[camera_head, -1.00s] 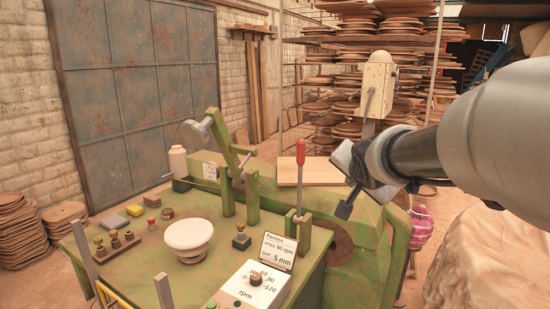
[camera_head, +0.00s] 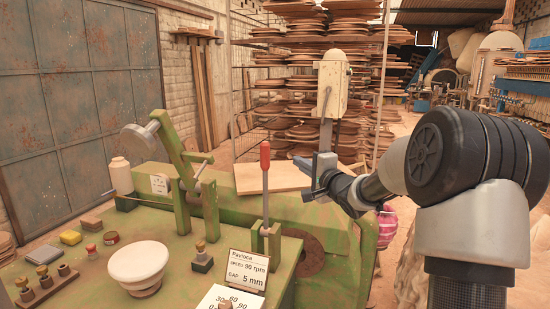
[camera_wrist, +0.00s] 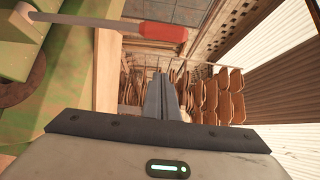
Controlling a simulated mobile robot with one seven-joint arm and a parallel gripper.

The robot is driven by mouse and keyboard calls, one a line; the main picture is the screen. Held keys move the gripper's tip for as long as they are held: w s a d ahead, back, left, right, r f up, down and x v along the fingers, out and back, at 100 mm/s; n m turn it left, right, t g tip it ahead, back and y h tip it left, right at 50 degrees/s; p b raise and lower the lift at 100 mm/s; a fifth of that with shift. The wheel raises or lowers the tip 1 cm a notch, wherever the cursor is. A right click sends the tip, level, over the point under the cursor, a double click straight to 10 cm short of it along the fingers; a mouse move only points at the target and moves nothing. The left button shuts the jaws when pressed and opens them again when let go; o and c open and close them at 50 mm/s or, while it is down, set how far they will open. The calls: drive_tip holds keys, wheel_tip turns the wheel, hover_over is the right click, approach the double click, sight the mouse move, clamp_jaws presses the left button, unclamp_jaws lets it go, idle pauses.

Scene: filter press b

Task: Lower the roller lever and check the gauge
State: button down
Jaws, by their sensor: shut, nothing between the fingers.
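The lever with a red grip (camera_head: 265,158) stands upright on the green machine, its grey shaft in a green bracket. In the wrist view its red grip (camera_wrist: 162,32) lies across the top, apart from my fingers. My gripper (camera_head: 312,192) is to the right of the lever, shut and empty; its closed fingers show in the wrist view (camera_wrist: 162,97). I cannot make out a gauge for certain; a white dial plate (camera_head: 228,298) is cut off below.
A card (camera_head: 248,270) reading speed 90 rpm and gap 5 mm stands before the lever. A white bottle (camera_head: 119,177), small blocks and a knobbed stand (camera_head: 202,258) sit on the green top. A board (camera_head: 272,178) lies behind the lever. Racks of discs stand behind.

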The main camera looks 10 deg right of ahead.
drive_tip(key=x, duration=1)
drive_tip(key=s+a, duration=0.1)
drive_tip(key=s+a+b, duration=0.1)
drive_tip(key=a, duration=0.1)
drive_tip(key=shift+a, duration=0.15)
drive_tip(key=shift+s+b, duration=0.1)
drive_tip(key=shift+b, duration=0.2)
